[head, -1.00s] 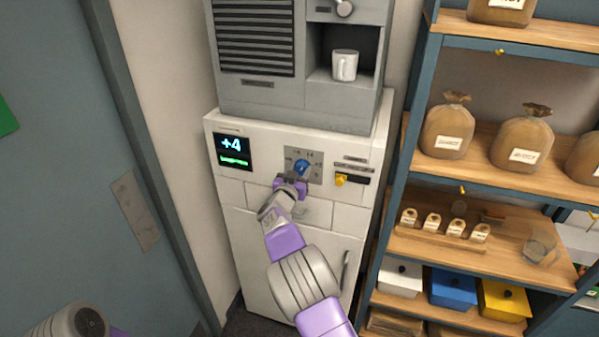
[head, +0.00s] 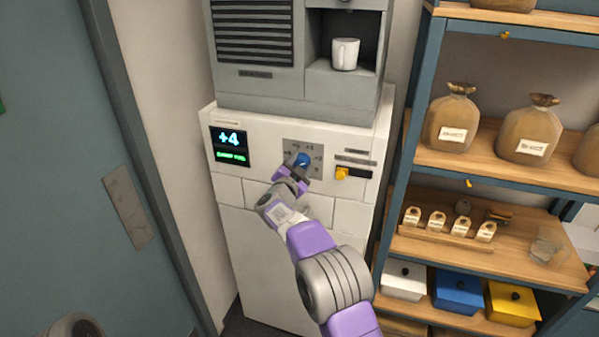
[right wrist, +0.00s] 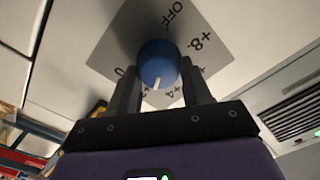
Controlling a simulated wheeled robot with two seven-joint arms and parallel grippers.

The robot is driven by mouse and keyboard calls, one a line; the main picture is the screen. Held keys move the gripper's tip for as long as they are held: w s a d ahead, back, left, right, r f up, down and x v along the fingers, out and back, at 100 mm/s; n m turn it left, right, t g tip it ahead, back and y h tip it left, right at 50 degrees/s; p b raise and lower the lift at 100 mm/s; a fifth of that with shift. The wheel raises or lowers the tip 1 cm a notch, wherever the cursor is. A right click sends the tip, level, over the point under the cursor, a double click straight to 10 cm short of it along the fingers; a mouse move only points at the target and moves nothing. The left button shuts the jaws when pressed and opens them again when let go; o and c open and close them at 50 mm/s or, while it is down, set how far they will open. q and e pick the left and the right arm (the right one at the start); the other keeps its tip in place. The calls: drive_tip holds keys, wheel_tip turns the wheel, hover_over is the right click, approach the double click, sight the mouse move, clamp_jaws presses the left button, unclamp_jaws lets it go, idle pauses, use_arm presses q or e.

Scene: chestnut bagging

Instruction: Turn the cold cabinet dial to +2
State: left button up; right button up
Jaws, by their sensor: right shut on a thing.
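The cold cabinet (head: 275,260) is white and stands under a grey machine. Its blue round dial (head: 301,158) sits on a grey scale plate (head: 316,152). The display (head: 230,146) to its left reads +4 above a green line. My right gripper (head: 294,170) is at the dial, shut on it. The right wrist view shows the blue dial (right wrist: 158,62) between the two dark fingers (right wrist: 160,82). Its white mark points down in that picture, near the +4 label. OFF, +8 and 0 are readable; the fingers hide part of the scale. My left gripper is out of view.
A yellow knob (head: 342,173) on a black panel is close right of the dial. The grey machine (head: 290,60) above holds a white mug (head: 345,54). A shelf rack (head: 400,190) with bags and boxes stands right; a grey-blue door (head: 60,170) is left.

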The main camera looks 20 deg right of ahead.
drive_tip(key=shift+f+m+b, duration=0.1)
drive_tip(key=shift+m+b, duration=0.6)
drive_tip(key=shift+m, duration=0.3)
drive_tip(key=o, duration=1)
drive_tip(key=shift+o, duration=0.2)
drive_tip(key=shift+s, duration=0.1)
drive_tip(key=b+v, duration=0.1)
drive_tip(key=v, duration=0.6)
drive_tip(key=shift+s+a, duration=0.2)
